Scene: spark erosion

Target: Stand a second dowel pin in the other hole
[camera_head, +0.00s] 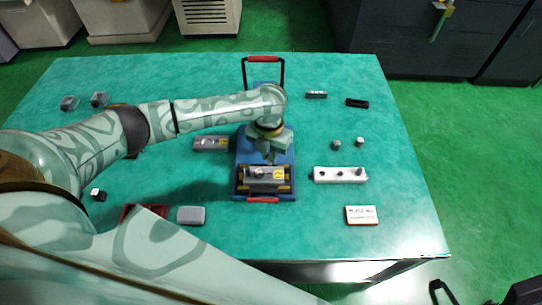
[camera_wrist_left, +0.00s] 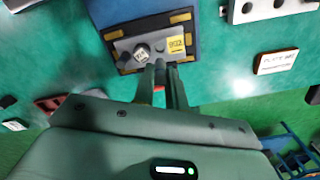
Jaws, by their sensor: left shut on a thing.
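My left gripper (camera_head: 270,157) is over the blue tray, its fingers pointing down at the grey metal plate (camera_head: 278,176) with a yellow label. The plate lies in the tray and also shows in the left wrist view (camera_wrist_left: 160,44). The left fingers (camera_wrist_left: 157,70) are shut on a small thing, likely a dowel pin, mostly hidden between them. A round, pale pin end or hole (camera_wrist_left: 142,52) shows on the plate close to the fingertips; I cannot tell whether it touches them. A white block (camera_head: 343,178) with several dark holes or pins lies to the right. My right gripper is out of view.
The blue tray (camera_head: 283,158) has red-gripped handles front and back. Small grey parts (camera_head: 336,145), a white card (camera_head: 361,215) and a grey box (camera_head: 191,215) are around. The green table's right side has free room.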

